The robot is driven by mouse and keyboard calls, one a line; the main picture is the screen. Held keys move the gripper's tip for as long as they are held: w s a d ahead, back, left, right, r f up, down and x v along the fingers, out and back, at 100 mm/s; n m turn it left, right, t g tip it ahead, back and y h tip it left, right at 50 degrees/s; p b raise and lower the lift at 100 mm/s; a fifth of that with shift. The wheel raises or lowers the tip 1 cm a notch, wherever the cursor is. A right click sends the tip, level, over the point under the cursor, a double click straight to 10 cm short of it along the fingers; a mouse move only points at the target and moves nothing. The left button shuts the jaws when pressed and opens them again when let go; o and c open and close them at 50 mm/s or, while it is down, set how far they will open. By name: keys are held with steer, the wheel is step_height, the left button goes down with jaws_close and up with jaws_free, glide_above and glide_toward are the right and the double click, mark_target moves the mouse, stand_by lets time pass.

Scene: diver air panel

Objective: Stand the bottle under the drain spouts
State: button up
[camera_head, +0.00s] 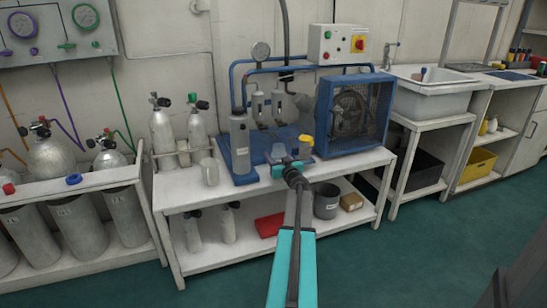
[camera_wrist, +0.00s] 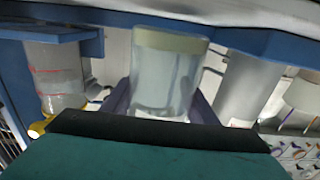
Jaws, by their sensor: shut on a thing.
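The bottle (camera_wrist: 165,78) is a clear, pale vessel with a beige band at one end. It fills the middle of the wrist view, which looks upside down. My gripper (camera_wrist: 160,106) is shut on it, one dark finger on each side. In the head view my gripper (camera_head: 284,167) is at the front of the compressor bench, with the pale bottle (camera_head: 279,152) just beyond it over the blue base. Two grey separators (camera_head: 258,105) stand behind it. The drain spouts are too small to make out, so I cannot tell whether the bottle is under them or touching the base.
A clear container with a yellow part (camera_head: 306,143) is close right of the bottle; its red marks show in the wrist view (camera_wrist: 60,75). A grey cylinder (camera_head: 240,143) stands close left. A caged fan (camera_head: 353,113) is to the right. A white cup (camera_head: 209,171) is further left.

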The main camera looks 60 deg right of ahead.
mark_target(279, 160)
steer(key=shift+w+d+f+b, duration=0.3)
steer(key=shift+w+d+b, duration=0.15)
steer(key=shift+w, duration=0.15)
steer(key=shift+w+d+f+b, duration=0.3)
steer(key=shift+w+d, duration=0.1)
steer(key=shift+w, duration=0.15)
steer(key=shift+f, duration=0.2)
steer(key=shift+f, duration=0.1)
steer(key=o, duration=1.1)
steer(key=shift+r+v, duration=0.2)
steer(key=shift+v, duration=0.8)
steer(key=shift+p+v, duration=1.45)
steer(key=shift+v, duration=3.55)
steer(key=shift+s+f, duration=0.1)
steer(key=shift+s, duration=0.05)
